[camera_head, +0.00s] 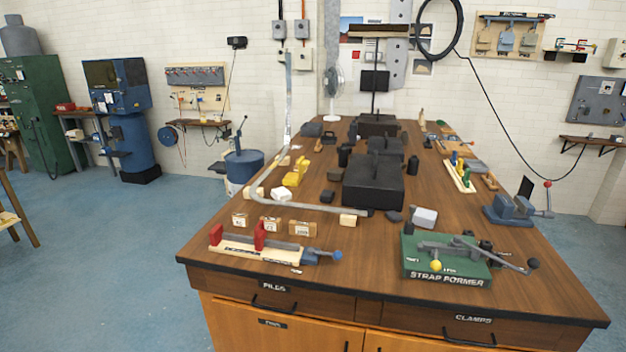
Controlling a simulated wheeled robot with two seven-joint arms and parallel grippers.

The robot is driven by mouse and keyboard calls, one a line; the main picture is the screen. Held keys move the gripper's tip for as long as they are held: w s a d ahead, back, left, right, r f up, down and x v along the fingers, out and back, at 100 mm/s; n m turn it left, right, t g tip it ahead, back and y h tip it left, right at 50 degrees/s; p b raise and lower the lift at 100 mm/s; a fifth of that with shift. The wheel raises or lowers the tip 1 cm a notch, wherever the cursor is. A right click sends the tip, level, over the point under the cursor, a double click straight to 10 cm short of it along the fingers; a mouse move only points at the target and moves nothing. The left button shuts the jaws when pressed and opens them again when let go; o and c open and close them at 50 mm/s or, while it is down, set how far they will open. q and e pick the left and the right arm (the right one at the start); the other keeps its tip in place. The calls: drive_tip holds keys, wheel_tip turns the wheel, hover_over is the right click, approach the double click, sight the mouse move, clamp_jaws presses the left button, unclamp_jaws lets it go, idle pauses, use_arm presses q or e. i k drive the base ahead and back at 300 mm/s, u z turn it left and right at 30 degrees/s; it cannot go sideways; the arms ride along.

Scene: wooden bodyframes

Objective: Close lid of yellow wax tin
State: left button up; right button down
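A small yellow object (293,178) stands on the left part of the wooden workbench, inside the bend of a long grey bar. It looks like the yellow wax tin. A raised yellow part at its back may be its lid, but it is too small for me to tell how far open it is. Neither of my grippers nor my arms show in this view.
The workbench (350,270) is crowded. A bent grey bar (330,208) curves around the tin's near side, with a white block (281,194) nearby. Black blocks (373,185) stand to the right. A green strap former (445,262) sits at the front right.

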sight(301, 163)
drive_tip(key=k, duration=0.3)
drive_tip(key=u, duration=1.5)
drive_tip(key=i, duration=5.1)
drive_tip(key=z, duration=3.4)
drive_tip(key=i, duration=1.65)
